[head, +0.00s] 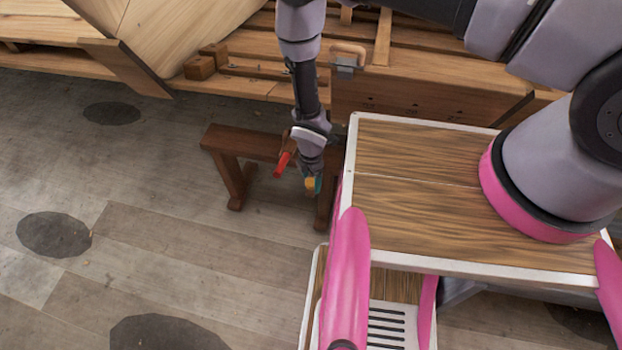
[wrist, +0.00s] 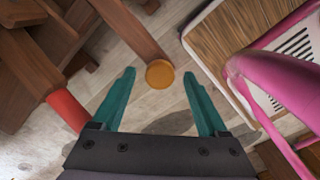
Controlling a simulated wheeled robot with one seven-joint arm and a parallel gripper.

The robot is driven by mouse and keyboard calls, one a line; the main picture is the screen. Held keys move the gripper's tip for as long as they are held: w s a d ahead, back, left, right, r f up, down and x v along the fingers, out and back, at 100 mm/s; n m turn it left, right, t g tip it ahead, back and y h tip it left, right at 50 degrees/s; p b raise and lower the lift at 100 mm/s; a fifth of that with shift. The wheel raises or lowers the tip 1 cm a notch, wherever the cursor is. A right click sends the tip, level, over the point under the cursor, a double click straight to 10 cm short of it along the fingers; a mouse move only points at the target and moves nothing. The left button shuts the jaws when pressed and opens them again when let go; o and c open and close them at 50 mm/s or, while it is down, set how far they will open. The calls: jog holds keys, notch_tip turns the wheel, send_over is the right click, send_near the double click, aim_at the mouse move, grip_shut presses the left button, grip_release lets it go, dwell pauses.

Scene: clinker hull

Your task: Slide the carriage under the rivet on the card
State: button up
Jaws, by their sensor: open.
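My gripper (head: 314,184) points down beside the dark wooden trestle (head: 235,139) in the head view. In the wrist view its two teal fingers (wrist: 159,77) are apart, with nothing held. A round amber disc (wrist: 160,74) shows between and beyond the fingertips, at the end of a brown wooden bar (wrist: 130,30). A red cylinder (wrist: 68,109) on another wooden bar is left of the fingers; it also shows in the head view (head: 282,165). I cannot tell contact or depth between fingers and disc. I cannot make out a carriage, rivet or card for certain.
A wooden hull (head: 180,35) and slatted timber staging (head: 430,90) stand at the back. A grey metal piece with a wooden handle (head: 347,58) sits on the staging. The plank floor (head: 150,250) at left is open, with dark round patches.

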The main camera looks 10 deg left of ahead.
jog(key=shift+f, duration=0.15)
grip_shut()
dwell(1.4)
